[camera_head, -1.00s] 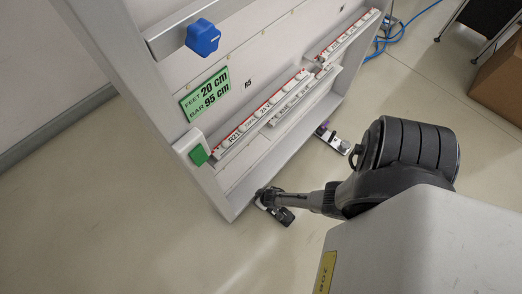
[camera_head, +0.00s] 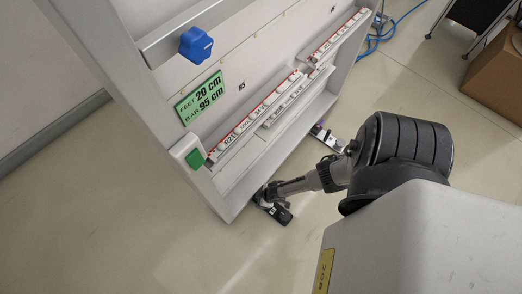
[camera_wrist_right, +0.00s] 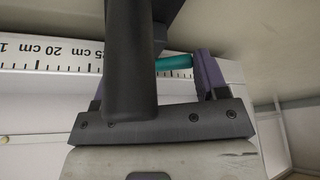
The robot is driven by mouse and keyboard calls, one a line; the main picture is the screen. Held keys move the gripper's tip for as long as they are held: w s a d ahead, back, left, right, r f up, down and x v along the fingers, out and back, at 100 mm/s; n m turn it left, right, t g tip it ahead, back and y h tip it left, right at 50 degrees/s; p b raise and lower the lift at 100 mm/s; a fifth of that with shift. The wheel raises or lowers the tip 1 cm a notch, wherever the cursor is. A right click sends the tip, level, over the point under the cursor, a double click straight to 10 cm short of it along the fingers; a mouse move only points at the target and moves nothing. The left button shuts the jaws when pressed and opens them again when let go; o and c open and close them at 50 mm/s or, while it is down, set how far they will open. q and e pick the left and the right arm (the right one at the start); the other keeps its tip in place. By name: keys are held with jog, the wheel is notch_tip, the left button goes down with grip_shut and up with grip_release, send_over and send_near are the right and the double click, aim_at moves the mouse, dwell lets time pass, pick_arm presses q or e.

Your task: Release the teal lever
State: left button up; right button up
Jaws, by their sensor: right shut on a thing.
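In the right wrist view the teal lever (camera_wrist_right: 174,62) is a short rod between my gripper's fingers, its right end against the right purple finger. My right gripper (camera_wrist_right: 157,72) is shut on it. A dark upright part covers the lever's left side and most of the left finger. The lever and fingertips cannot be made out there. My left gripper is not in view.
The frame carries a blue knob (camera_head: 195,45), a green button (camera_head: 194,159) and a green sign (camera_head: 200,97). A second foot (camera_head: 327,138) lies farther back. A blue cable (camera_head: 378,38) and a cardboard box (camera_head: 497,80) are at the upper right. The floor at lower left is clear.

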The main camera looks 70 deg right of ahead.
dwell(0.3)
jog(key=o, duration=0.9)
jog(key=shift+o, duration=0.2)
jog(key=shift+p+v, duration=5.65)
jog(key=shift+v, duration=1.25)
jog(key=shift+w, duration=0.1)
